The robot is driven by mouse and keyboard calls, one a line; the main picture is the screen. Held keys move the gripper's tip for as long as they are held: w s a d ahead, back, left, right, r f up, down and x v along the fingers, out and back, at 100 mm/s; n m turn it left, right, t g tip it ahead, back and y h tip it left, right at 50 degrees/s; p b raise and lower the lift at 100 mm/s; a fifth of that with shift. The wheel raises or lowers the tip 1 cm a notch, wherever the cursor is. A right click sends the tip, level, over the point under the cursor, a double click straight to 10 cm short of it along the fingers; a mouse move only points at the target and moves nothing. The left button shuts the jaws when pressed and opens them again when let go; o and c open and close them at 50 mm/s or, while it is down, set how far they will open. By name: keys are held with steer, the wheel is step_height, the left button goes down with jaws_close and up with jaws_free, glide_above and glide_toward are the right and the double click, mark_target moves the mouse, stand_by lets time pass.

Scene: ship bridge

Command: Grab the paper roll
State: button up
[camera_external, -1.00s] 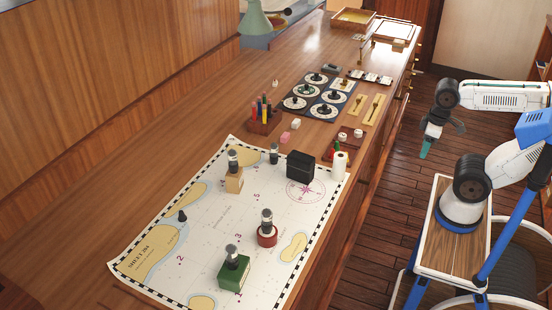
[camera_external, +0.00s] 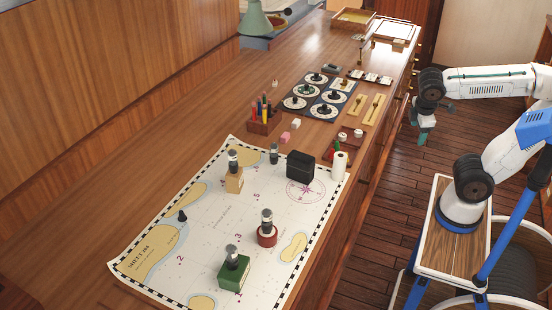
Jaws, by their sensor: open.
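The paper roll (camera_external: 339,165) is a small white upright cylinder with a dark spot on its top. It stands at the right edge of the chart, close to the counter's front edge. My gripper (camera_external: 424,139) hangs to the right of the counter, out over the floor and apart from the roll. It points downward with teal fingertips. It is open, and I see nothing in it.
The chart (camera_external: 215,215) carries a black box (camera_external: 300,165) just left of the roll and several stamp-like pieces. A red tray (camera_external: 345,146) with small items lies behind the roll. A pen holder (camera_external: 264,122) stands farther left. The floor between arm and counter is clear.

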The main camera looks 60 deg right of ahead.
steer(key=w+n+h, duration=0.3)
steer(key=w+n, duration=0.3)
steer(key=n+t+h, duration=0.4)
steer(key=n+t, duration=0.6)
steer(key=n, duration=0.5)
glide_above(339, 160)
steer(key=s+a, duration=0.2)
steer(key=s, duration=0.2)
steer(key=shift+n, duration=0.3)
step_height(339, 160, down, 10)
steer(key=shift+f, duration=0.15)
steer(key=shift+w+f, duration=0.1)
steer(key=shift+f, duration=0.25)
steer(key=x, duration=0.7)
steer(key=shift+w+d+f, duration=0.1)
steer(key=shift+d+f, duration=0.05)
steer(key=shift+d, duration=0.25)
steer(key=c, duration=1.2)
